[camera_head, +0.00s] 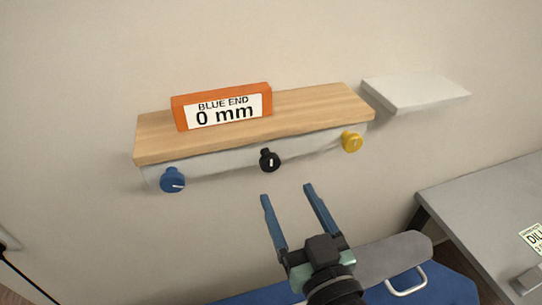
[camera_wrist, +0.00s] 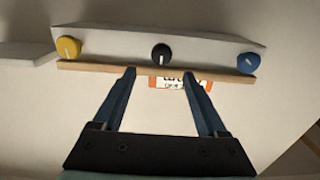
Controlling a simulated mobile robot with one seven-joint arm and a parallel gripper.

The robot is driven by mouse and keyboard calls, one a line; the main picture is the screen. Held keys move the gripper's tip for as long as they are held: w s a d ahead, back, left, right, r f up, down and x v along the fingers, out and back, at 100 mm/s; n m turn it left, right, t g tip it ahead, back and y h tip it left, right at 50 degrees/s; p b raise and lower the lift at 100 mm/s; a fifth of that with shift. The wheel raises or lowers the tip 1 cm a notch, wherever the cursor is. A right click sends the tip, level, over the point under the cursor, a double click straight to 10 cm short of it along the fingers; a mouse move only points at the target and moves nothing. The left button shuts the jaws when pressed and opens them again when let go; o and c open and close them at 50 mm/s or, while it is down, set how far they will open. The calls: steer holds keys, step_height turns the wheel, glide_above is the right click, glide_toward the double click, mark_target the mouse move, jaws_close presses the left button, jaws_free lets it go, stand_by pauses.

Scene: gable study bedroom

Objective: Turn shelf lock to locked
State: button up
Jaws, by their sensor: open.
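A wooden shelf (camera_head: 310,105) is fixed to the wall with a pale rail (camera_head: 215,163) under its front. The rail carries a blue knob (camera_head: 172,181) at the left, a black knob (camera_head: 269,160) in the middle and a yellow knob (camera_head: 352,142) at the right. No label shows which one is the lock. The wrist view shows the yellow (camera_wrist: 68,47), black (camera_wrist: 161,54) and blue (camera_wrist: 249,63) knobs in reversed order, each with a white mark. My gripper (camera_head: 286,190) is open and empty, below the rail and apart from the knobs, its fingers pointing up toward the shelf.
An orange sign block (camera_head: 222,106) reading "BLUE END 0 mm" stands on the shelf. A small white shelf (camera_head: 417,92) is on the wall to the right. A grey desk (camera_head: 487,215) is at lower right.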

mark_target(271, 164)
steer(key=p+x, duration=0.2)
steer(key=x, duration=0.5)
steer(key=shift+w+a+r+p, duration=0.1)
steer(key=shift+w+p, duration=0.05)
steer(key=shift+p, duration=0.2)
steer(key=shift+w+a, duration=0.25)
steer(key=shift+w, duration=0.3)
jaws_close()
